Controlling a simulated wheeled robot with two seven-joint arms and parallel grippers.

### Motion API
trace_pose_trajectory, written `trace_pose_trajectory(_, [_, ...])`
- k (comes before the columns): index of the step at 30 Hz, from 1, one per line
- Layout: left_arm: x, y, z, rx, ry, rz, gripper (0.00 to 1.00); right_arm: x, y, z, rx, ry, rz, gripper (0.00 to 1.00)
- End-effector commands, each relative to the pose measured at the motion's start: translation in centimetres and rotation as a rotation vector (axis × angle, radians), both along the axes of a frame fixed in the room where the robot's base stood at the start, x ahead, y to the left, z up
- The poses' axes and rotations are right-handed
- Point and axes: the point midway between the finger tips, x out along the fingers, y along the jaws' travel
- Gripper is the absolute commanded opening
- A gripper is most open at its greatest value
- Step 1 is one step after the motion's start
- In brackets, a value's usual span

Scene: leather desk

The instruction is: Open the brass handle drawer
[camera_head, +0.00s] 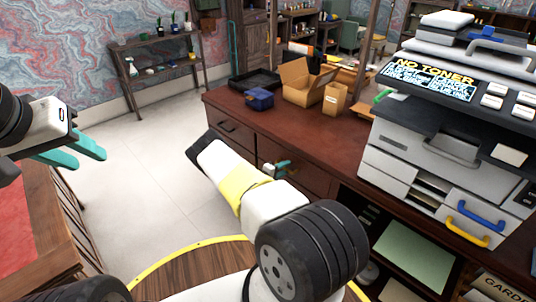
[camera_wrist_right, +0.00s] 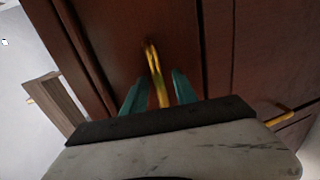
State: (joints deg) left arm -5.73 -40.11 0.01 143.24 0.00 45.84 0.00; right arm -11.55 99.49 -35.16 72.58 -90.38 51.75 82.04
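The brass handle (camera_wrist_right: 152,62) stands out from a dark red-brown drawer front (camera_wrist_right: 190,40) in the right wrist view. My right gripper (camera_wrist_right: 158,88) reaches to it, with one teal finger on each side of the handle and a visible gap between them. In the head view my right gripper (camera_head: 283,168) is at the front of the desk (camera_head: 325,150), and the handle is hard to make out there. The drawer looks shut, though my arm hides part of it. My left gripper (camera_head: 80,148) is empty, its teal fingers apart, at the left away from the desk.
A printer (camera_head: 425,140) stands on the desk's right part. Cardboard boxes (camera_head: 305,83), a blue box (camera_head: 259,99) and a black tray (camera_head: 254,80) lie at the far end. Another brass handle (camera_wrist_right: 280,118) shows at the right of the wrist view. Open floor (camera_head: 150,165) lies left of the desk.

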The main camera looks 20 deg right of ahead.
Motion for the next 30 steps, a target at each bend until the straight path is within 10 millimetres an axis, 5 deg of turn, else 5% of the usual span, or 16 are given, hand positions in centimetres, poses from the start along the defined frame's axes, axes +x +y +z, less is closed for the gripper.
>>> trace_pose_trajectory(5, [0.0,0.0,0.0,0.0,0.0,0.0,0.36,-0.02,0.0,-0.01,0.0,0.0,0.0,0.32])
trace_pose_trajectory(10, [0.0,0.0,0.0,0.0,0.0,0.0,0.36,-0.04,0.01,-0.01,0.0,0.0,-0.001,0.0])
trace_pose_trajectory(30, [0.0,0.0,0.0,0.0,0.0,0.0,0.36,-0.08,0.02,-0.05,0.001,0.001,-0.001,0.0])
